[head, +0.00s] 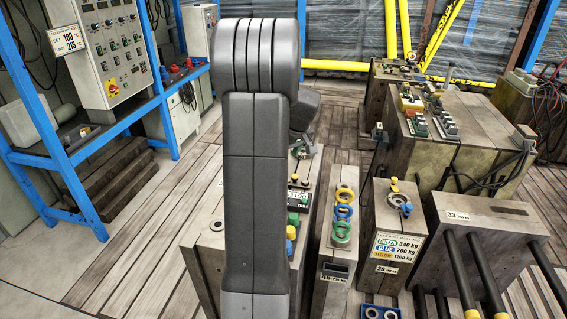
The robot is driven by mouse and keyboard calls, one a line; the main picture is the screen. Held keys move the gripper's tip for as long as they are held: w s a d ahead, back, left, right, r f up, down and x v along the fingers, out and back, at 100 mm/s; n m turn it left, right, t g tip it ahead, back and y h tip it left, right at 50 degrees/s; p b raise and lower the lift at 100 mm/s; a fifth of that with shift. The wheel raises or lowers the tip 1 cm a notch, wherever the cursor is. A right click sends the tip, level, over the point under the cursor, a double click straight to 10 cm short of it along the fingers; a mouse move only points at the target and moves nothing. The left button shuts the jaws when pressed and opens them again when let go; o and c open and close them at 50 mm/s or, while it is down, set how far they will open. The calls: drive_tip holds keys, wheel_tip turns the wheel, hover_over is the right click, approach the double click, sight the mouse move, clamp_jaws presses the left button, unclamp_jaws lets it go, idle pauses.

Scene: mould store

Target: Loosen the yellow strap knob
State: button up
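A small yellow knob-like part (394,184) stands at the back of the top of a grey mould block (372,222) marked 29, right of centre in the head view. A blue part (407,209) sits beside it, near a round metal ring (397,200). Another small yellow piece (291,232) shows right beside my arm, on the block to the left. I cannot tell for sure which is the strap knob. My arm stands upright in front of the left block and hides much of it. The end of my gripper (303,147) shows only partly behind the arm, well apart from block 29; its fingers are unclear.
A narrow block (339,265) carries yellow, blue and green rings. Block 33 (490,235) with dark bars stands at right. A large mould (450,145) stands behind. A blue tray (379,312) is at the front. A blue bench (130,118) is left; the plank floor (145,235) there is clear.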

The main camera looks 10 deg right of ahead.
drive_tip(key=shift+v, duration=1.55)
drive_tip(key=shift+f, duration=0.1)
drive_tip(key=x, duration=1.3)
drive_tip(key=shift+w+a+f+b, duration=0.1)
drive_tip(key=shift+w+f+b, duration=0.1)
drive_tip(key=shift+f+b, duration=0.2)
drive_tip(key=shift+r, duration=0.1)
drive_tip(key=shift+r, duration=0.1)
